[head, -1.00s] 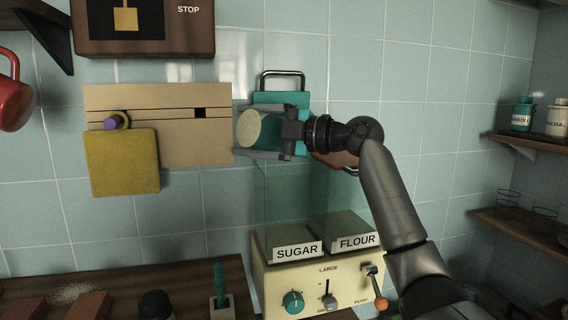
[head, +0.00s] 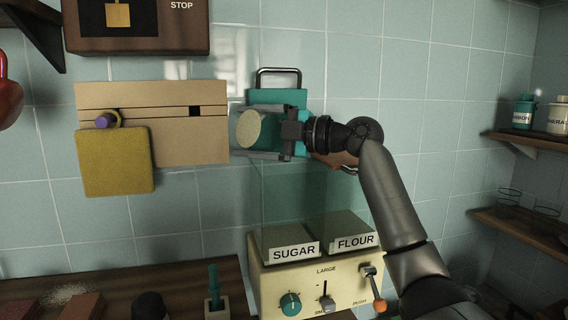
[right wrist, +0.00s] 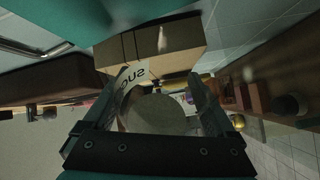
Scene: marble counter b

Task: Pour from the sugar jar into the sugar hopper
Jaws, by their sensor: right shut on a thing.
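My right gripper (head: 270,132) is shut on the sugar jar (head: 248,130), above the clear sugar hopper (head: 285,205). The jar lies tipped on its side, its round pale end toward the left of the head view. I cannot tell whether that disc is sugar or the jar's end. In the right wrist view, the jar's white label (right wrist: 130,80) shows part of the word "SUGAR" between the fingers. The hopper carries a SUGAR label (head: 294,252), and a teal lid with a metal handle (head: 278,97) stands upright behind the jar. My left gripper is not in view.
The flour hopper (head: 343,205) adjoins on the right, above a cream machine front (head: 325,285) with a knob and levers. A wooden wall board (head: 190,135) with a yellow sponge-like square (head: 115,160) hangs left. Shelves (head: 520,142) stand at right.

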